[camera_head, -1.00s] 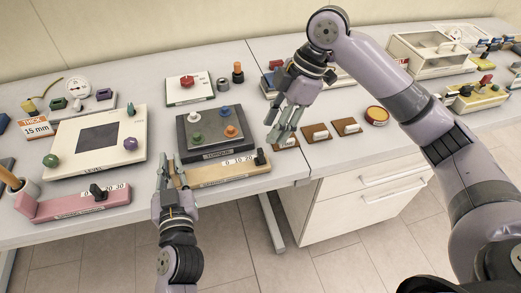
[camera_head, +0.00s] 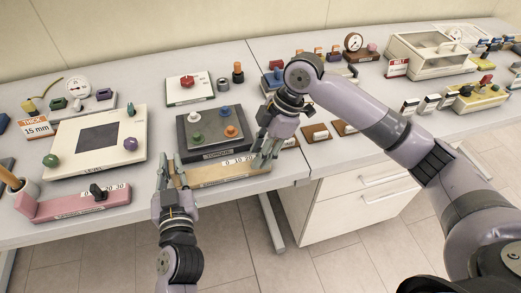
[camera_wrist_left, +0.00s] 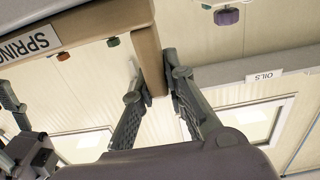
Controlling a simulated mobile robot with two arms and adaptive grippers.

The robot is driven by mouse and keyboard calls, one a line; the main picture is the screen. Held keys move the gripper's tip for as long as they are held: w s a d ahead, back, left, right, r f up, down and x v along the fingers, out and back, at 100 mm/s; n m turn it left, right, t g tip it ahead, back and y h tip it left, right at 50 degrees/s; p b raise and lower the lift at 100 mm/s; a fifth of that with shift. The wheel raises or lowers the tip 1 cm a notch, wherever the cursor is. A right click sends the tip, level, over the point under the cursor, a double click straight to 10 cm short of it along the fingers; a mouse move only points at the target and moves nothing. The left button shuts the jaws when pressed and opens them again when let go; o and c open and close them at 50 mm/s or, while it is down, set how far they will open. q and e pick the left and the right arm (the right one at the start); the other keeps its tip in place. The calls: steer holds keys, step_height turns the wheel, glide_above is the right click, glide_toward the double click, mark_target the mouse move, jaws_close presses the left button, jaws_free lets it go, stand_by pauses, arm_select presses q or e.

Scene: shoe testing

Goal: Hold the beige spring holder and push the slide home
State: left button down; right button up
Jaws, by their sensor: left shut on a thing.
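The beige spring holder (camera_head: 222,175) lies along the table's front edge, with a number scale on its top. My left gripper (camera_head: 171,181) is shut on its left end. The left wrist view shows the fingers (camera_wrist_left: 157,84) on both sides of the end of the beige body (camera_wrist_left: 88,38), which bears a SPRING label. My right gripper (camera_head: 264,161) is at the holder's right end, by the dark slide. Its fingers hide the slide, and I cannot tell whether they touch it or how far they are apart.
A pink holder (camera_head: 72,203) with its own dark slide lies to the left. A grey torsion plate (camera_head: 213,134) with coloured knobs stands just behind the beige holder. A white level plate (camera_head: 98,143) is at the left. Brown blocks (camera_head: 316,133) lie to the right.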

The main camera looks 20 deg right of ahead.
jaws_close()
stand_by(0.6)
